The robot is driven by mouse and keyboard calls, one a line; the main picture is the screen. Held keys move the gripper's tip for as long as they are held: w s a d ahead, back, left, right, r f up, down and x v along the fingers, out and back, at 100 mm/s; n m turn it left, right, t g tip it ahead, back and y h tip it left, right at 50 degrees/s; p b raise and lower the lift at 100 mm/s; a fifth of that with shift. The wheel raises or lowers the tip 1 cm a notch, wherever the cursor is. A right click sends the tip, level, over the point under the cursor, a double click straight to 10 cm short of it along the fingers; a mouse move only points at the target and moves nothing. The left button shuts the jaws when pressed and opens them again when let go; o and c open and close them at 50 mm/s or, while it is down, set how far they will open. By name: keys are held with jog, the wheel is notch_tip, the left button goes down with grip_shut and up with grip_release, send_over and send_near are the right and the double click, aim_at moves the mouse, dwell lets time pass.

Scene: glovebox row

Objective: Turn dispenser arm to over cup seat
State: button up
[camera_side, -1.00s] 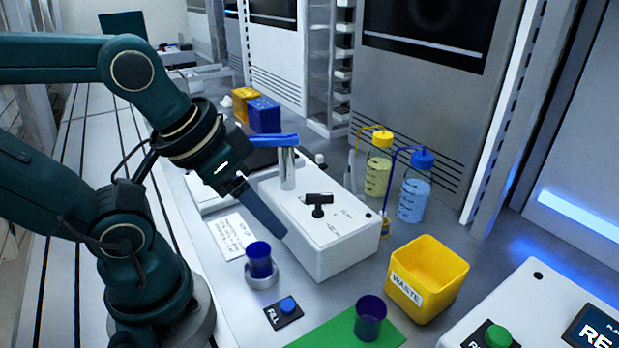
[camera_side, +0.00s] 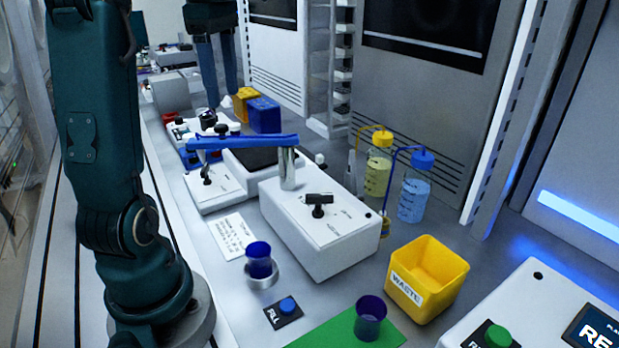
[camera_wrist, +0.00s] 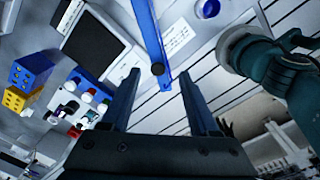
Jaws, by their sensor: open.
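The dispenser arm (camera_side: 240,142) is a blue bar on a silver post (camera_side: 288,168) that rises from a white box. It points left in the side view, away from the cup seat (camera_side: 262,281). A blue cup (camera_side: 259,259) stands on that seat, in front of the box. My gripper (camera_side: 220,98) is high at the back in the side view, fingers down, open and empty. In the wrist view, the far end of the dispenser arm (camera_wrist: 150,35) appears between the open fingers of my gripper (camera_wrist: 159,76). I cannot tell the height gap; no contact shows.
The white box (camera_side: 325,235) carries a black handle (camera_side: 318,203). Blue and yellow racks (camera_side: 263,114) stand behind the bar. Two bottles (camera_side: 414,190), a yellow waste bin (camera_side: 427,278) and another cup (camera_side: 369,317) on a green mat are to the right. A fill button (camera_side: 287,306) lies in front.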

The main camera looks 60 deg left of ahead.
aim_at(221, 125)
jog(key=shift+s+a+f+n, duration=0.2)
jog(key=shift+a+f, duration=0.1)
jog(key=shift+a, duration=0.15)
jog(key=shift+s+a+f+n, duration=0.2)
jog(key=shift+a+f, duration=0.05)
jog(key=shift+a, duration=0.15)
jog(key=shift+f, duration=2.5)
grip_shut()
